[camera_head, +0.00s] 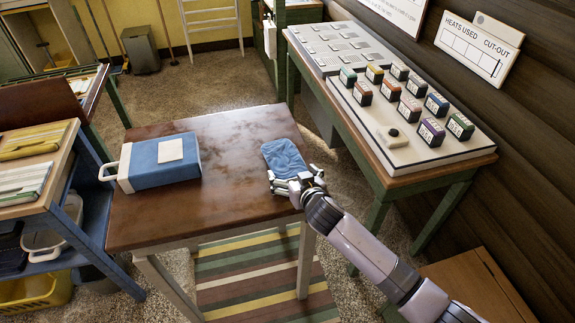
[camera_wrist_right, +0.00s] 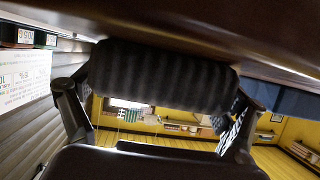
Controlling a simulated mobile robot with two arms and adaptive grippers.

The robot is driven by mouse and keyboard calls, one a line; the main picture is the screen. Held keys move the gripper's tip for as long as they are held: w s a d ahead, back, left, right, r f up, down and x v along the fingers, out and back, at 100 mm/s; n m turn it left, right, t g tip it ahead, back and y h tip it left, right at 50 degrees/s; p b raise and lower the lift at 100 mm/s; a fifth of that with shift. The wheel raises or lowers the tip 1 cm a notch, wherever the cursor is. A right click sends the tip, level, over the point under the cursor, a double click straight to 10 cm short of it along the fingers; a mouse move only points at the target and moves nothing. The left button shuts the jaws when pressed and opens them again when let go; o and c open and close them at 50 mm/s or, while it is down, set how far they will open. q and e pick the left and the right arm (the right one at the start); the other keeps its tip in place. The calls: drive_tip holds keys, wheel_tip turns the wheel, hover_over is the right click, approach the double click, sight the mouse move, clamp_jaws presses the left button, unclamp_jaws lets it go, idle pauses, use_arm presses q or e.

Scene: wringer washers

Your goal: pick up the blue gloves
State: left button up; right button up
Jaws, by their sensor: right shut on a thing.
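The blue gloves (camera_head: 283,157) are a flat, folded-looking blue bundle at the right side of the brown wooden table (camera_head: 225,210). My right gripper (camera_head: 291,183) comes in from the lower right and is shut on the near end of the gloves. The gloves are at or just above the tabletop; I cannot tell whether they touch it. In the right wrist view a dark, ribbed form (camera_wrist_right: 165,75) fills the space between the fingers, too shadowed to identify surely. My left gripper is not in view.
A blue box with a white handle (camera_head: 165,163) lies on the table's left half. A bench at the right carries a pale panel with several coloured blocks (camera_head: 405,100). A shelf (camera_head: 72,205) stands close on the left. The table's middle is clear.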

drive_tip(key=c, duration=0.5)
drive_tip(key=shift+r, duration=0.1)
